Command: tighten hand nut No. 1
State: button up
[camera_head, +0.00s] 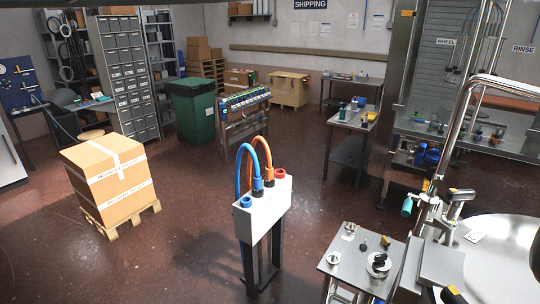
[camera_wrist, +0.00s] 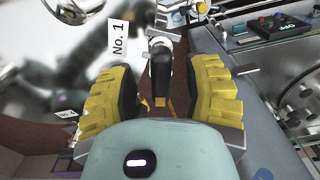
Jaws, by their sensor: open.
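In the wrist view, my gripper (camera_wrist: 160,85) is open, with a thick yellow-and-black pad on each side. A dark, rounded knob-like part (camera_wrist: 160,62), which looks like the hand nut, stands in the gap between the pads. Clear space shows on both sides of it, so neither pad appears to touch it. A white tag reading "No. 1" (camera_wrist: 119,40) is just left of it. I cannot tell there which hand nut is No. 1.
A small steel table (camera_head: 340,262) with loose fittings stands left of the vessel. A bent steel pipe (camera_head: 470,95) rises beside its rim. A grey box on a stand (camera_head: 265,210) carries blue and orange hoses. Floor is open around a carton (camera_head: 110,180).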

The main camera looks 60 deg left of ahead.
jog(key=n, duration=0.3)
jog(key=n+b, duration=0.1)
jog(key=n, duration=0.1)
jog(key=shift+w+a+n, duration=0.1)
jog(key=shift+a+n, duration=0.1)
jog(key=shift+n, duration=0.2)
jog(key=n+b, duration=0.1)
jog(key=n, duration=0.3)
jog(key=shift+a+n, duration=0.15)
jog(key=shift+n, duration=0.15)
jog(key=shift+r+n+p, duration=0.25)
jog(key=shift+n+p, duration=0.55)
jog(key=shift+n, duration=0.2)
jog(key=shift+s+r+n+p, duration=0.15)
jog(key=shift+s+n+p, duration=0.1)
jog(key=shift+n+p, duration=0.4)
jog(key=n+p, duration=0.2)
jog(key=p, duration=0.4)
jog(key=shift+s+p, duration=0.15)
jog(key=shift+p, duration=0.2)
jog(key=shift+n+p, duration=0.25)
jog(key=shift+p, duration=0.4)
